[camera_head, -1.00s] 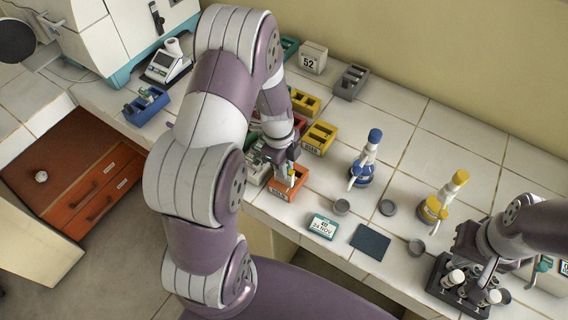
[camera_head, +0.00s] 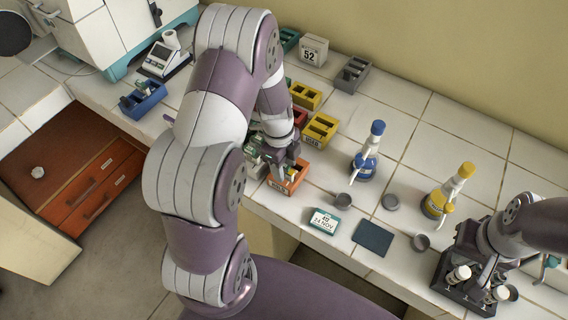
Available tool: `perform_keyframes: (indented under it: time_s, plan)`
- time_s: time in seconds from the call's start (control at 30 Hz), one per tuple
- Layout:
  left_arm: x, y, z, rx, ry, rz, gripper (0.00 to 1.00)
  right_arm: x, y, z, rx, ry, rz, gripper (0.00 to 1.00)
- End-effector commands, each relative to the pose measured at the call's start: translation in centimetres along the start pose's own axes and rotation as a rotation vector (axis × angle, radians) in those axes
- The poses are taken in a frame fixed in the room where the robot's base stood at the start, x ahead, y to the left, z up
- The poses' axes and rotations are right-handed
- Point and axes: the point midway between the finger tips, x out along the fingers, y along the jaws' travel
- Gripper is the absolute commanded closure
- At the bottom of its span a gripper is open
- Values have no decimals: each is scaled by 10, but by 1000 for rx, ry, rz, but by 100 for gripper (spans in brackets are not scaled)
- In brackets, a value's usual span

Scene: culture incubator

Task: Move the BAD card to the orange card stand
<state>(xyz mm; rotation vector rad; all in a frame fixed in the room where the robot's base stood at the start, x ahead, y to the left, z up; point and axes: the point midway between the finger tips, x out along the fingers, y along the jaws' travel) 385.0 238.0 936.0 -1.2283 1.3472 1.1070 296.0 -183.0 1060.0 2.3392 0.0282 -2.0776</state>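The orange card stand (camera_head: 287,188) sits near the front edge of the counter, with a dark label on its front. My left gripper (camera_head: 281,174) is low over this stand, fingers pointing down at its slots. The fingertips are small and partly hidden, so I cannot tell whether they hold a card. I cannot make out the BAD card; my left arm covers part of this area. My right gripper (camera_head: 480,275) is at the black vial rack (camera_head: 451,291) at lower right, and its fingers are not clear.
Yellow card stands (camera_head: 320,130) are behind the orange one, with a grey stand (camera_head: 351,74) further back. A blue stand (camera_head: 143,101) is at left.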

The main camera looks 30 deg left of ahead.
Motion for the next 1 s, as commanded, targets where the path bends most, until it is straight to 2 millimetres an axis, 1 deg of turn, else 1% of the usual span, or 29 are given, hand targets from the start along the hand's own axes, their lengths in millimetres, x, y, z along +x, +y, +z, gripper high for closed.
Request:
perform_keyframes:
  time_s: [0.13,0.23,0.37,0.5,0.6,0.7,0.8,1.0]
  plan:
    - [-1,0,0,0,0,-1,52,0,0,0,0,0,0,100]
    - [-13,-1,0,0,0,-4,52,2,0,0,0,0,0,100]
    - [-45,-2,1,0,-2,-7,52,7,0,1,0,0,0,100]
    - [-84,-1,0,0,-2,-6,52,10,0,1,0,0,0,100]
    - [-105,0,0,0,-2,-4,52,12,0,2,0,0,0,100]
    - [-119,0,0,-1,0,-2,52,13,0,2,0,0,0,100]
    - [-126,0,0,-1,0,0,52,13,0,2,0,0,0,100]
    - [-127,0,0,-1,0,0,52,13,0,2,0,0,0,100]
